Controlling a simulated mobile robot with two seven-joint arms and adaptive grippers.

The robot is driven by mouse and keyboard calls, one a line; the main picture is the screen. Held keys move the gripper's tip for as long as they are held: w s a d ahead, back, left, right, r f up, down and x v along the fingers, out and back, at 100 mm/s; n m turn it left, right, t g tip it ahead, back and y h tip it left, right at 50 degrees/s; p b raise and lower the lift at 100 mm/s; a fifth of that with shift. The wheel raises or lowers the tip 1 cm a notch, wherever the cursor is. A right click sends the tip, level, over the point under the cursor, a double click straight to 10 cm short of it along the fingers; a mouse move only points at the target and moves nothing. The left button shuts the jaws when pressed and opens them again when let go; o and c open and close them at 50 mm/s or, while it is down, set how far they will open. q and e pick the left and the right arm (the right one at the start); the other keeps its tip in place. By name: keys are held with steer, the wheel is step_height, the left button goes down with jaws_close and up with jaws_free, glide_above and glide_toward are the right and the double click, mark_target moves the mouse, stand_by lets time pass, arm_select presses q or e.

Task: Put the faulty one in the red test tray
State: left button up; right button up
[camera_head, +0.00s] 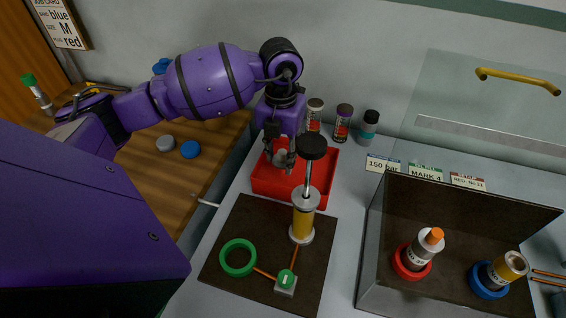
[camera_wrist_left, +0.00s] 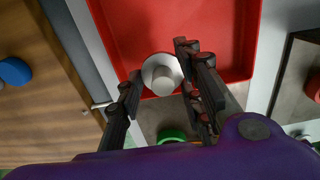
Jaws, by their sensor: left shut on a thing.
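My left gripper (camera_head: 281,158) is over the red test tray (camera_head: 326,167) on the grey bench. In the left wrist view, its fingers (camera_wrist_left: 158,66) are shut on a small pale grey cylinder (camera_wrist_left: 163,76) with a round knob end. The red tray's floor (camera_wrist_left: 220,30) fills the top of that view, beyond the cylinder. In the head view the fingers mostly hide the held cylinder, and I cannot tell whether it touches the tray. My right gripper is not in view.
A hand pump (camera_head: 302,212) with a tall black knob stands in front of the tray on a dark mat (camera_head: 230,222). Several capped cylinders stand behind the tray.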

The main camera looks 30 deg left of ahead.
mark_target(282, 164)
arm_select(q)
steer(key=shift+f, duration=1.85)
steer(key=shift+f, duration=0.2)
steer(key=o, duration=1.2)
steer(key=shift+o, duration=0.2)
steer(key=shift+r, duration=0.1)
step_height(282, 164, up, 12)
steer(key=shift+r, duration=0.1)
